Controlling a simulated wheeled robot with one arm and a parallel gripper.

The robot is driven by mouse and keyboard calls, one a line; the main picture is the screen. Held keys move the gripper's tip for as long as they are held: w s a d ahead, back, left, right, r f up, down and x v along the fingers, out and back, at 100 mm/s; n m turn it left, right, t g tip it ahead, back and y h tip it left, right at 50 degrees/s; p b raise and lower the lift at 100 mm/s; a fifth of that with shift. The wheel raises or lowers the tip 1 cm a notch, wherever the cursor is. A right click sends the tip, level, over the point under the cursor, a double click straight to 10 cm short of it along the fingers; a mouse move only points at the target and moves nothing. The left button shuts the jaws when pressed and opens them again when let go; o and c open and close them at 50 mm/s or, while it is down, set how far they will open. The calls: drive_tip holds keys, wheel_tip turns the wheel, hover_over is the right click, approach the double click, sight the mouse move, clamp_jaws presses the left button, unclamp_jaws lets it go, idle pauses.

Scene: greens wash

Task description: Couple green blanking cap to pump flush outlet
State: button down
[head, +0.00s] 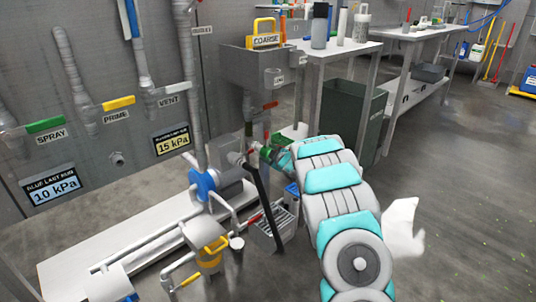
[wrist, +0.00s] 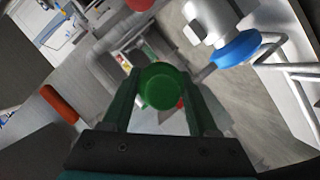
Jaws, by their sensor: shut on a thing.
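The green blanking cap (wrist: 162,86) is round and sits between the two green fingers of my gripper (wrist: 163,100) in the wrist view. My gripper is shut on it. In the head view my gripper (head: 268,154) reaches in beside the pipework below the COARSE box, and the cap cannot be told apart from the green fingers. The pump (head: 205,184), with a blue ring and grey motor, stands to the left of my gripper. In the wrist view the pump (wrist: 235,48) is at upper right, apart from the cap. I cannot tell which pipe end is the flush outlet.
A grey box labelled COARSE (head: 262,66) is on the wall behind my gripper. A yellow-banded canister (head: 208,256) and white pipes stand in front of the pump. A grate-topped basin (head: 278,224) lies below. A dark green bin (head: 350,115) and tables stand behind right.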

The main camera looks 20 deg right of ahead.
sight(260, 148)
drive_tip(key=shift+w+a+p, duration=0.25)
drive_tip(key=shift+w, duration=0.45)
drive_tip(key=shift+w+a+p, duration=0.25)
drive_tip(key=shift+w+a, duration=0.05)
drive_tip(key=shift+w, duration=0.4)
drive_tip(key=shift+w+a+p, duration=0.25)
drive_tip(key=shift+w, duration=0.45)
idle(0.3)
drive_tip(key=shift+c, duration=0.4)
unclamp_jaws()
drive_tip(key=shift+s, duration=0.15)
